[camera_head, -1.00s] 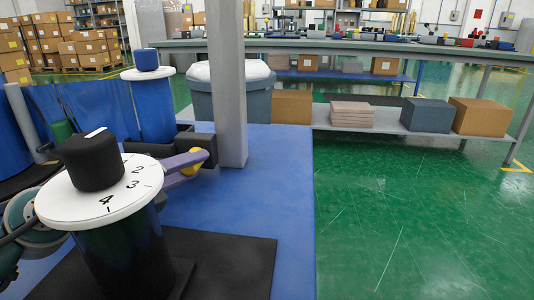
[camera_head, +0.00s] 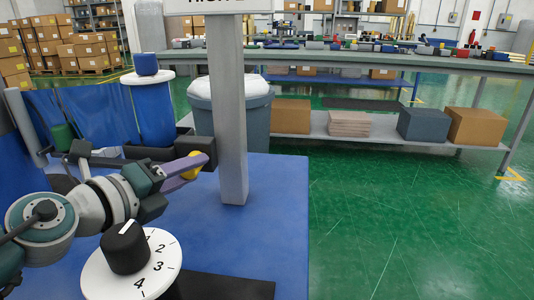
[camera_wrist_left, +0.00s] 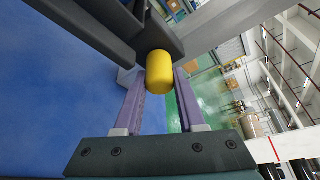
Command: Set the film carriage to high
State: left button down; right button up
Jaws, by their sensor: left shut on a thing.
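The film carriage appears as a dark block (camera_head: 203,150) beside a grey post (camera_head: 228,120), with a yellow handle (camera_head: 190,166) on it. My left gripper (camera_head: 184,174) reaches in from the left, its purple fingers at the handle. In the left wrist view the yellow handle (camera_wrist_left: 159,72) sits between the fingertips (camera_wrist_left: 158,80), which are shut on it. The dark carriage arm (camera_wrist_left: 110,35) runs behind it. A sign (camera_head: 205,4) on the post is cut off by the top edge. My right gripper is not in view.
A white dial (camera_head: 158,267) numbered 1 to 4 with a black knob (camera_head: 125,248) stands in front, below my left arm. A blue film roll (camera_head: 152,112) and a grey bin (camera_head: 250,110) stand behind. Green floor (camera_head: 390,225) is clear at the right.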

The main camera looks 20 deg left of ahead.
pick_arm(q)
notch_tip(320, 180, up, 3)
jog(key=shift+r+p, duration=0.1)
jog(key=shift+p, duration=0.7)
jog(key=shift+w+r, duration=0.1)
jog(key=shift+w, duration=0.05)
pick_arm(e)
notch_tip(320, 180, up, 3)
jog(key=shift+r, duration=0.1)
pick_arm(q)
jog(key=c, duration=1)
grip_release()
jog(key=o, duration=0.3)
jog(key=shift+o, duration=1)
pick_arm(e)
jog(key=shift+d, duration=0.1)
